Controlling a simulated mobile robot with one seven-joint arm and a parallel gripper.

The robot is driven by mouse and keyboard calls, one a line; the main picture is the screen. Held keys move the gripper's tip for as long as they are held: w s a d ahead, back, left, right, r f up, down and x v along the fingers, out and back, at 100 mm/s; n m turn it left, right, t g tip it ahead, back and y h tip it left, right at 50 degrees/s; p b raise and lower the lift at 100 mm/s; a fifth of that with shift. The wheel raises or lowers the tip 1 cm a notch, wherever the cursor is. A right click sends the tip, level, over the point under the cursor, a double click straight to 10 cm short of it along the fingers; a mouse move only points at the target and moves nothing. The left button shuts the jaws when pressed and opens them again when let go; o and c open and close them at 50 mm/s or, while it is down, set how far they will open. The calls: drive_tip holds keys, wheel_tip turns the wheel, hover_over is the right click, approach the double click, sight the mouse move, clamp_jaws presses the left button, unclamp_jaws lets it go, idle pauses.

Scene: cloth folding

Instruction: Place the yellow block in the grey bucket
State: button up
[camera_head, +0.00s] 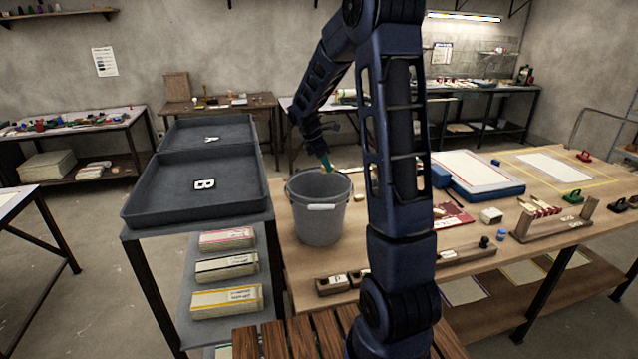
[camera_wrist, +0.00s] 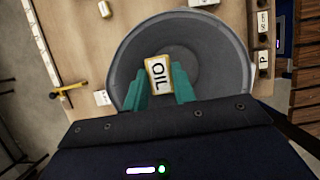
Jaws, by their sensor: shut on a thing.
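The grey bucket (camera_head: 318,222) stands upright on the wooden table, with a white handle grip on its front. In the wrist view its round opening (camera_wrist: 215,60) lies below my gripper. My gripper (camera_wrist: 159,80) has teal fingers shut on a block with yellow edges and a white face marked OIL (camera_wrist: 159,73). The block is in front of the bucket's opening in that view. In the head view my gripper (camera_head: 327,165) points down at the bucket's mouth, near its back rim. The block is too small to make out clearly there.
Two dark trays marked A (camera_head: 208,131) and B (camera_head: 160,200) stand on a rack left of the bucket. Small labelled blocks (camera_head: 333,285) lie in front of it. A blue board (camera_head: 480,190) and a wooden stand (camera_head: 555,220) are to the right.

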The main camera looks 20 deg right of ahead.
drive_tip(key=f, duration=0.8)
drive_tip(key=s+f, duration=0.1)
drive_tip(key=f, duration=1.6)
drive_tip(key=shift+s+a, duration=0.25)
drive_tip(key=shift+s, duration=0.15)
drive_tip(key=shift+f, duration=0.15)
drive_tip(key=o, duration=0.9)
drive_tip(key=shift+o, duration=0.2)
